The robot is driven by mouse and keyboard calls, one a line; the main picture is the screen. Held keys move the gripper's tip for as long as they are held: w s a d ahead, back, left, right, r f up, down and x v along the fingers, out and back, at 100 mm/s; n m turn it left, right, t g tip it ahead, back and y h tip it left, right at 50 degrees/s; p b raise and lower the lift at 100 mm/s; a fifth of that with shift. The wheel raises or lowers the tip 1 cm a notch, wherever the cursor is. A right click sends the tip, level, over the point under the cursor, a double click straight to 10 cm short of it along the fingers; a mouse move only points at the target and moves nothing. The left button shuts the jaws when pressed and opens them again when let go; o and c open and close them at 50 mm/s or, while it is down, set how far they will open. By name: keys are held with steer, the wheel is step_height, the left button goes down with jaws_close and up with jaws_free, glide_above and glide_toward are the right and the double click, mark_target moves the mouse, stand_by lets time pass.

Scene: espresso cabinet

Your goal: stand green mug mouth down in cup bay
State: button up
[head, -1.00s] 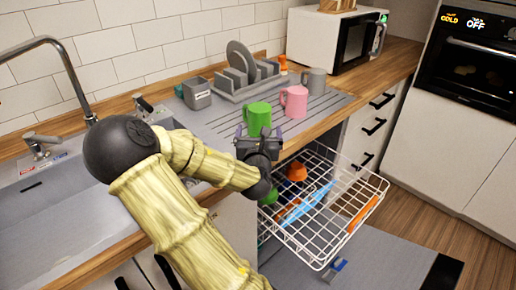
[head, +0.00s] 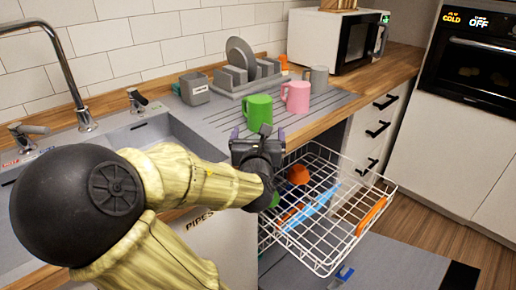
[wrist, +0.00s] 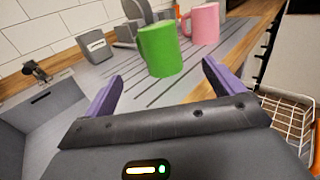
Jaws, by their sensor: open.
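The green mug (head: 258,112) stands on the grey ridged drainboard (head: 318,108) near the counter's front edge. It also shows in the wrist view (wrist: 162,50), beyond and roughly between my fingertips. I cannot clearly tell whether its mouth is up or down. My gripper (head: 258,138) is open and empty, in front of the mug and apart from it. In the wrist view its purple fingers (wrist: 163,74) are spread wide. A white wire rack (head: 385,190) is pulled out below the counter, holding an orange cup (head: 298,174) and other items. I cannot make out which part is the cup bay.
A pink mug (head: 296,96) stands close beside the green mug, with a grey mug (head: 317,78) behind it. A plate rack (head: 228,85) and a grey pot (head: 194,89) stand further back. A microwave (head: 336,38) is at the back right. The sink is left.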

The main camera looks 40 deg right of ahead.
steer(key=shift+b+v, duration=0.9)
steer(key=shift+v, duration=0.3)
steer(key=shift+s, duration=0.1)
